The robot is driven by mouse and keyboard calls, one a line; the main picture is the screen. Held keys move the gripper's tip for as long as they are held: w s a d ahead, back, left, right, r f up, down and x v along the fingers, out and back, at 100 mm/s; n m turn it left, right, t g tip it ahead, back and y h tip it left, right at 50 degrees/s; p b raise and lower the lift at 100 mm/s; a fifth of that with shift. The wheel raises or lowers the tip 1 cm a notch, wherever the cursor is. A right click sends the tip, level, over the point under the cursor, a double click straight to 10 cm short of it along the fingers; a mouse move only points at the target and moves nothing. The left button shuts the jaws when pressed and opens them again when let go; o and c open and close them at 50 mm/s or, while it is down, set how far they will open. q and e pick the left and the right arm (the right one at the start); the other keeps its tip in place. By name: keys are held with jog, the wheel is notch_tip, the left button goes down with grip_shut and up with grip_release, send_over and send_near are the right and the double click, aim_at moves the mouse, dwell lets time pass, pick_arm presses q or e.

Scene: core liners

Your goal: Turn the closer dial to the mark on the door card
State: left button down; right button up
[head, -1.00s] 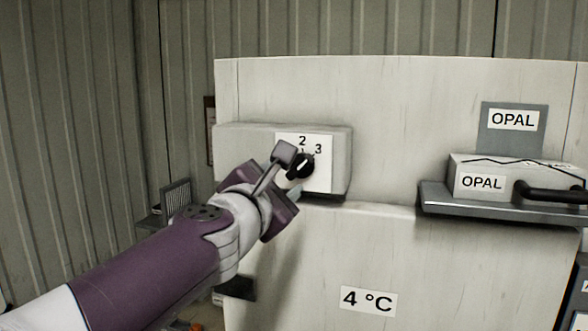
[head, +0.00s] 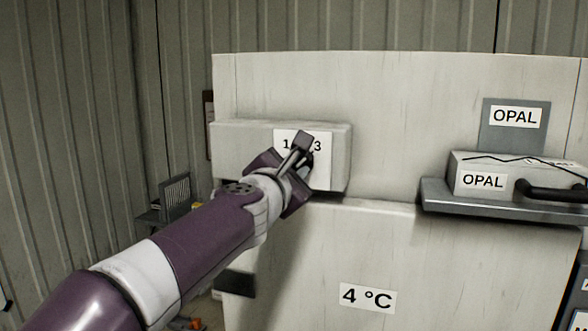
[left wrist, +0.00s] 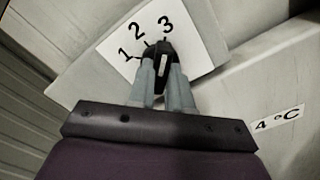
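The black dial (left wrist: 163,62) is on a white scale card (left wrist: 197,38) marked 1, 2 and 3, on a box at the upper left of the pale cabinet. The door card (head: 368,298) reads 4 °C. My left gripper (head: 300,155) is at the dial and hides most of it in the head view. In the left wrist view its two grey fingers (left wrist: 163,78) stand close on either side of the knob and appear shut on it. The knob's narrow end looks turned toward the 3 side; its exact setting is partly hidden. My right gripper is not in view.
A grey shelf (head: 440,194) at the right holds a pale box labelled OPAL (head: 465,168) with a black handle (head: 550,191). A grey OPAL plate (head: 513,142) is above it. The cabinet door (head: 470,265) below is bare apart from its card.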

pick_arm(q)
jog(key=shift+n, duration=0.3)
jog(key=n, duration=0.4)
jog(key=shift+n, duration=2.1)
jog(key=c, duration=1)
grip_release()
jog(key=shift+s, duration=0.1)
jog(key=shift+c, duration=0.2)
jog(key=shift+s+r, duration=0.1)
jog(key=shift+s, duration=0.1)
